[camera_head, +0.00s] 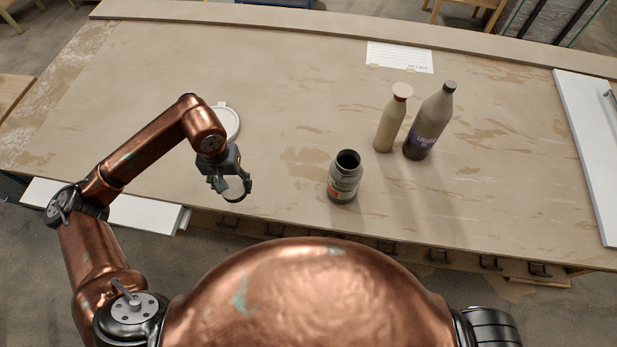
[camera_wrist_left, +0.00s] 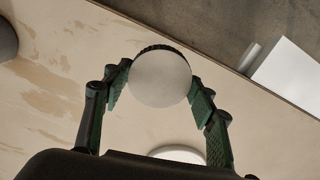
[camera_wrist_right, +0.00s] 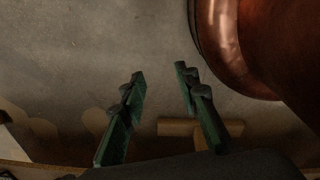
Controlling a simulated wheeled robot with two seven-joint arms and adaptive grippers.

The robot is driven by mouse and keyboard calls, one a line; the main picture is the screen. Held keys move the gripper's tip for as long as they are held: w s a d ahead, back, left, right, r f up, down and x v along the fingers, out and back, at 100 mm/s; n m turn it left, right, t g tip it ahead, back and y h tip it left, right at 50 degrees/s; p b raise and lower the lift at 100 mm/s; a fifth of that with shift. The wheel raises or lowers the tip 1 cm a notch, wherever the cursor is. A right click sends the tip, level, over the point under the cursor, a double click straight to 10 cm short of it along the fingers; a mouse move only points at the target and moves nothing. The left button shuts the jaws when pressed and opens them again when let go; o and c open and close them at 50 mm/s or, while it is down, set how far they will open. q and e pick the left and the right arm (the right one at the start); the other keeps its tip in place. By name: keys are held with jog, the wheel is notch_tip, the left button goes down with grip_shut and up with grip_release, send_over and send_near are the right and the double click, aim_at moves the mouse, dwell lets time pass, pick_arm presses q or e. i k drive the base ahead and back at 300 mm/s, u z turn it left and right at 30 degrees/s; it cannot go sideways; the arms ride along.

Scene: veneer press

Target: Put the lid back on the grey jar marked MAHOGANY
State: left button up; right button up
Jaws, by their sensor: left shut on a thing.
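The grey jar (camera_head: 344,177) stands upright and open on the table, its dark mouth showing, with an orange band on its label; the label's words are too small to read. My left gripper (camera_head: 232,190) is shut on a round lid, left of the jar and near the table's front edge. In the left wrist view the lid (camera_wrist_left: 160,78) shows a pale disc face with a dark ridged rim between the fingertips. My right gripper (camera_wrist_right: 160,78) is open and empty over the floor in the right wrist view; it is out of the head view.
A white round lid or dish (camera_head: 231,122) lies behind my left gripper. A paper sheet (camera_head: 400,57) lies at the back. The table between lid and jar is clear.

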aim_at(346, 171)
jog(key=u, duration=1.55)
jog(key=k, duration=0.95)
jog(key=z, duration=1.3)
